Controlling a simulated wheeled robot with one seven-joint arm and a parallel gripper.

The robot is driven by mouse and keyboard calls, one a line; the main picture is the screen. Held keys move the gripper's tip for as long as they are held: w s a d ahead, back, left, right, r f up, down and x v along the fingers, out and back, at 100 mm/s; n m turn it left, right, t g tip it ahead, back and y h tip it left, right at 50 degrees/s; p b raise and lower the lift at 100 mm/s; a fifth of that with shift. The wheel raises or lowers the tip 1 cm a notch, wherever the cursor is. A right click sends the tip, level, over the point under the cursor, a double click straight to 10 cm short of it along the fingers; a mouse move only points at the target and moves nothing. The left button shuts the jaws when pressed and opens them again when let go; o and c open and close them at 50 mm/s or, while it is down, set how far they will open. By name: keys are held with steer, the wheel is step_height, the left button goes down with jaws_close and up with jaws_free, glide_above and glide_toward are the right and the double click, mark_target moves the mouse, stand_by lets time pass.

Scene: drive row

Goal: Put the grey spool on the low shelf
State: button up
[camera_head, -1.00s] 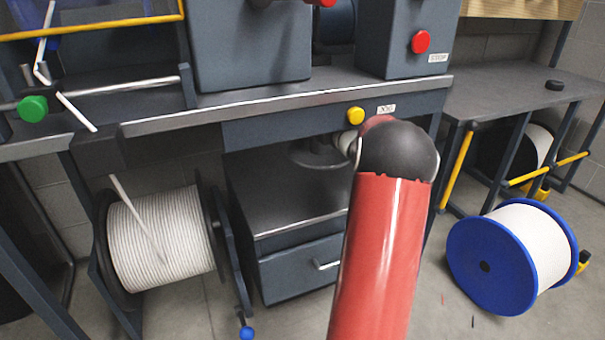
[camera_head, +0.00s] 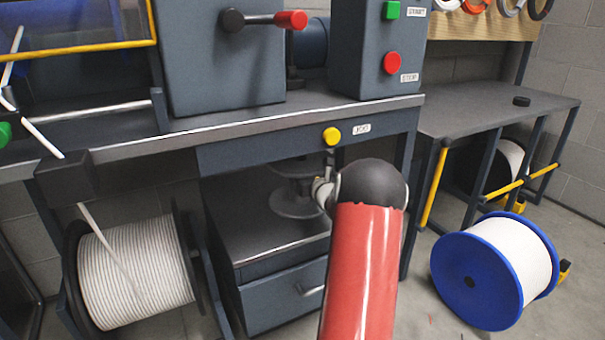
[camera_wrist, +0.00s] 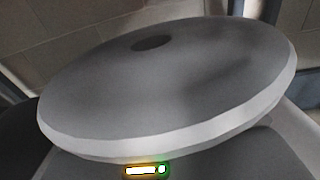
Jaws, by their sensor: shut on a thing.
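The grey spool (camera_head: 295,205) is upright under the bench, over the grey top of the low shelf (camera_head: 245,238), a drawer cabinet. I cannot tell whether its lower flange touches that top. My gripper (camera_head: 322,188) is at the spool's right side, shut on it, and partly hidden behind my red arm with its dark rounded joint. The wrist view is filled by a broad grey flange of the spool (camera_wrist: 190,90) with a dark centre hole; the fingertips do not show there.
The bench apron with a yellow knob (camera_head: 331,136) hangs just above the spool. A white cable reel (camera_head: 135,270) stands on the left, and a blue-flanged reel (camera_head: 480,280) on the floor at right. A side table (camera_head: 480,110) stands at the right.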

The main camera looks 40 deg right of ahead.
steer(key=o, duration=1.4)
steer(key=shift+f, duration=0.1)
steer(key=v, duration=1.2)
steer(key=shift+s, duration=0.1)
